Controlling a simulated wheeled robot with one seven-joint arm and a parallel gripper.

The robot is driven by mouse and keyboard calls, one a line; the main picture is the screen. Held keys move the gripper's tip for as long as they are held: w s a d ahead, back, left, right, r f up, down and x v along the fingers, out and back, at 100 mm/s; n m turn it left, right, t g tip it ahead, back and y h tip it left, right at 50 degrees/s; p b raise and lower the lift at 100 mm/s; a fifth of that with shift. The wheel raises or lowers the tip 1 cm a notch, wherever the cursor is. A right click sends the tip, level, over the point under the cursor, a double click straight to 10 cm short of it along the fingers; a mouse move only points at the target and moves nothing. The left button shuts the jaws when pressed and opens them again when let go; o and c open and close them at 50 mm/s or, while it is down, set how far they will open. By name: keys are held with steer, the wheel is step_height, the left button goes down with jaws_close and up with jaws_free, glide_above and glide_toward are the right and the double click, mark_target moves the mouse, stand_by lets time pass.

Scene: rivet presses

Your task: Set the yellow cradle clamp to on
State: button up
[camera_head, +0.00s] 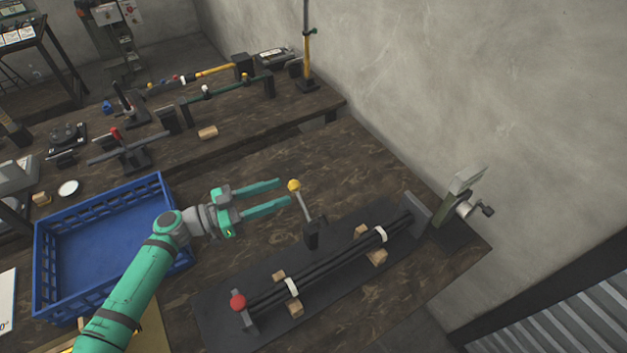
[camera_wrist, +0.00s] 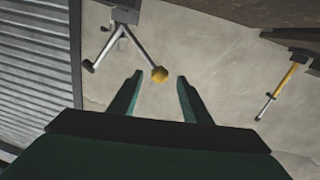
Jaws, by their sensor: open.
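The yellow cradle clamp is a grey lever (camera_head: 303,205) with a yellow ball knob (camera_head: 294,185), standing up from a small black block (camera_head: 312,235). The lever leans a little to the left in the head view. My green gripper (camera_head: 285,191) is open and empty, its two fingers pointing toward the knob. The knob appears just beyond the fingertips. In the wrist view a yellow knob (camera_wrist: 159,74) shows between and ahead of the open fingers (camera_wrist: 158,88). Whether the fingers touch it is not clear, but a gap seems to remain.
Dark rods (camera_head: 335,262) with white bands and a red knob (camera_head: 238,302) lie on a black mat beside the clamp. A grey-green crank device (camera_head: 462,194) stands near the wall. A blue crate (camera_head: 105,192) is at left. Free tabletop lies behind the gripper.

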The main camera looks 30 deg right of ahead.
steer(key=s+d, duration=0.1)
steer(key=d, duration=0.8)
steer(key=shift+s+d, duration=0.25)
steer(key=shift+s, duration=0.05)
steer(key=shift+c, duration=0.6)
steer(key=c, duration=1)
steer(key=shift+w+a, duration=0.1)
